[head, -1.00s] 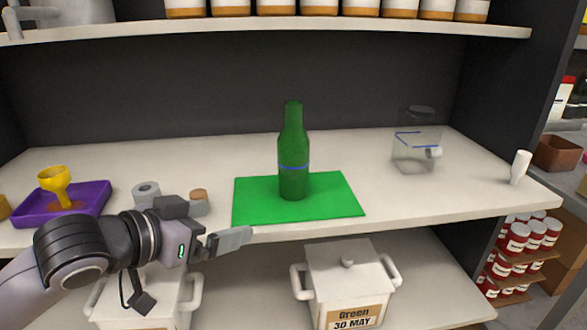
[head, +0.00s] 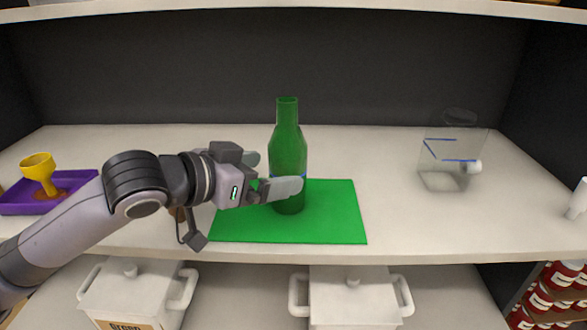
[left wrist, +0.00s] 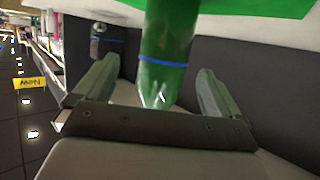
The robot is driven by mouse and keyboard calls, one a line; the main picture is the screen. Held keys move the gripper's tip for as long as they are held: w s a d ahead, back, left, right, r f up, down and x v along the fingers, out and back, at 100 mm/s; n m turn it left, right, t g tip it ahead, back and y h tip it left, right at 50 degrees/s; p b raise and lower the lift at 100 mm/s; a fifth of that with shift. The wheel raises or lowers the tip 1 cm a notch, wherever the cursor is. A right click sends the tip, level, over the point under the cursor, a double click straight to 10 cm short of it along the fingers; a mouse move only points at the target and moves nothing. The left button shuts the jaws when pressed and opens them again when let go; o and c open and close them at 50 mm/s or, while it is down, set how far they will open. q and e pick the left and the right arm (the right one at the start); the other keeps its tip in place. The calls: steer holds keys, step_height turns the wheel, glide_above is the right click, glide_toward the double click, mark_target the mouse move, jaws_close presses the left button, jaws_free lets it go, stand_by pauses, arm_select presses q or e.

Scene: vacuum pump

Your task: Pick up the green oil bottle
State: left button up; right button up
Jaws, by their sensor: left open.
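The green oil bottle (head: 287,150) stands upright on a green mat (head: 335,225) on the shelf in the head view. My left gripper (head: 272,180) comes in from the left at the bottle's lower half, and its near finger overlaps the bottle's front. In the left wrist view the bottle (left wrist: 167,50), with its blue band, shows between the two spread fingers of my left gripper (left wrist: 155,95). The fingers are open, with gaps on both sides of the bottle. My right gripper is not in view.
A purple tray (head: 80,182) with a yellow funnel (head: 38,168) is at the left. A clear container (head: 440,180) and a small white bottle (head: 579,200) stand at the right. White lidded pots (head: 350,295) sit on the shelf below. The shelf right of the mat is mostly clear.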

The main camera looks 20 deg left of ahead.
mark_target(288, 167)
arm_select(q)
steer(key=shift+a+x, duration=0.2)
steer(key=shift+x, duration=2.65)
steer(key=shift+w+r, duration=0.1)
steer(key=c, duration=1.3)
